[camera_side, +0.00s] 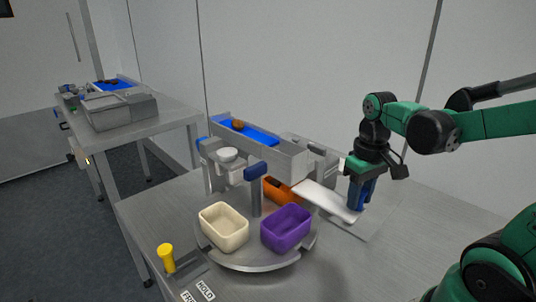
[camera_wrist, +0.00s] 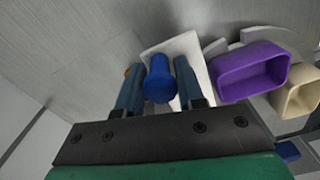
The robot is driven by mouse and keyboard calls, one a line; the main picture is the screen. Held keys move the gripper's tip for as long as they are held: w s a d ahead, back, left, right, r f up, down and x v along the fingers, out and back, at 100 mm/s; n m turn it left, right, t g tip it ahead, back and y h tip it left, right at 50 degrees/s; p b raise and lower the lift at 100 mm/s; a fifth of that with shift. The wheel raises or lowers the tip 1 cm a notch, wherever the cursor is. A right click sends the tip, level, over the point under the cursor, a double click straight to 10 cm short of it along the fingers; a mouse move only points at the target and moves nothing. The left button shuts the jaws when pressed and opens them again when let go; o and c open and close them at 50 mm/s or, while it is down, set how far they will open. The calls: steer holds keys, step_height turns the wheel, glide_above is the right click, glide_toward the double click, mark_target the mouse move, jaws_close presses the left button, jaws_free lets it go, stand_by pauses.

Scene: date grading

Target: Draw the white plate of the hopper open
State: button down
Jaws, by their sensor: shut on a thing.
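The white plate (camera_side: 325,200) sticks out to the right from the grey metal hopper (camera_side: 318,160), low above the table. My gripper (camera_side: 356,203) is upright over the plate's outer end. In the wrist view my gripper (camera_wrist: 158,84) has its two blue fingers on either side of a round blue knob (camera_wrist: 160,82), shut on it. The knob stands at the white plate (camera_wrist: 185,43), which shows behind it. In the side view the knob is hidden by the fingers. How far the plate reaches inside the hopper is hidden.
A cream bin (camera_side: 223,227) and a purple bin (camera_side: 286,228) stand on a round grey turntable (camera_side: 262,263). A blue-topped post (camera_side: 255,172) is behind them. A brown date (camera_side: 238,123) lies on the blue belt (camera_side: 262,136). A yellow-topped knob (camera_side: 166,255) stands front left.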

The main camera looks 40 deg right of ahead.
steer(key=shift+s, duration=0.25)
steer(key=c, duration=0.7)
jaws_free()
steer(key=shift+r, duration=2.8)
